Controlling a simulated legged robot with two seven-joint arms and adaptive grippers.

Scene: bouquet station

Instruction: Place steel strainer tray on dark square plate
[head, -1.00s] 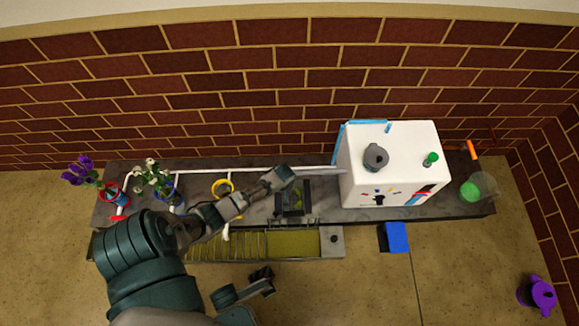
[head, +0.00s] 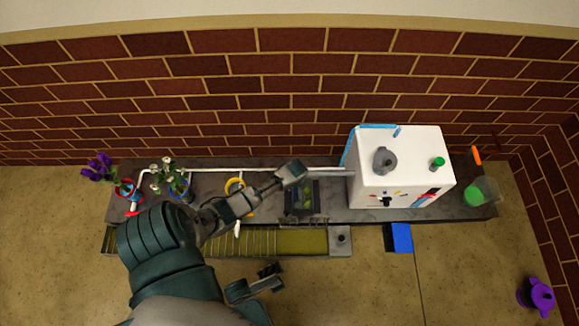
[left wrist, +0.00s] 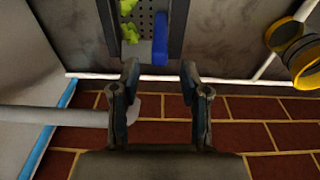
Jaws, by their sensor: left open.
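A dark tray with a grey perforated floor (left wrist: 148,28) lies near my left gripper in the left wrist view, cut by the top edge. It holds green pieces and a blue item. It looks like the strainer tray, and it also shows in the head view (head: 302,208) on the grey counter. I cannot make out a separate dark square plate. My left gripper (left wrist: 159,75) is open and empty, its fingertips apart from the tray; in the head view it (head: 293,172) is over the tray's back edge. A dark gripper-like part (head: 268,272) at the bottom may be my right gripper.
A white box (head: 398,172) with a grey jug on top stands right of the tray. A grey bar (left wrist: 50,116) passes close to the left finger. A brick wall is behind.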

